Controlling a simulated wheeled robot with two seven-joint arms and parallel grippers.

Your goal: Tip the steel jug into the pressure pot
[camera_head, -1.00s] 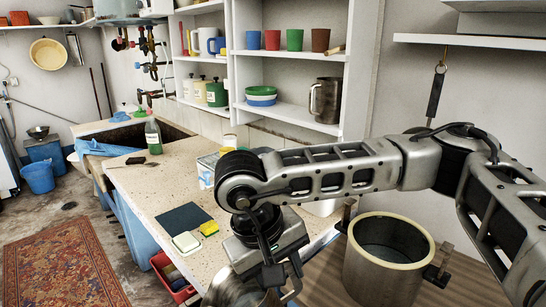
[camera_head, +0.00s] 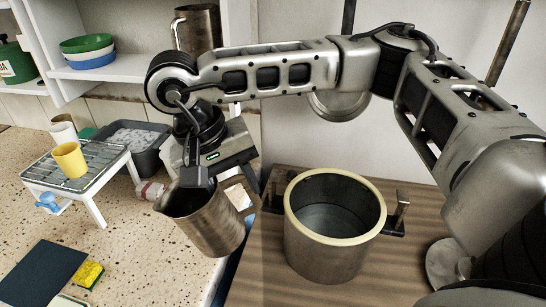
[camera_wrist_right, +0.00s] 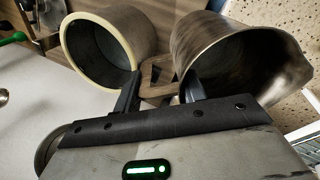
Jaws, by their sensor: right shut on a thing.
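The steel jug (camera_head: 212,225) hangs from my right gripper (camera_head: 198,180), left of the pressure pot and apart from it. It looks tilted, its mouth toward the upper left in the head view. My right gripper is shut on it, seemingly at the handle; the exact grip is partly hidden. The pressure pot (camera_head: 320,258) stands open on a wooden surface, with a pale rim and side handles. In the right wrist view the jug (camera_wrist_right: 240,60) is right of the pot (camera_wrist_right: 135,35), both mouths showing. I cannot make out contents in the jug. My left gripper is not in view.
A wire rack (camera_head: 85,165) with a yellow cup (camera_head: 69,159) stands on the speckled counter (camera_head: 130,265), beside a grey tub (camera_head: 140,140). A sponge (camera_head: 89,274) lies near a dark mat (camera_head: 42,272). Another metal jug (camera_head: 196,28) is on the shelf.

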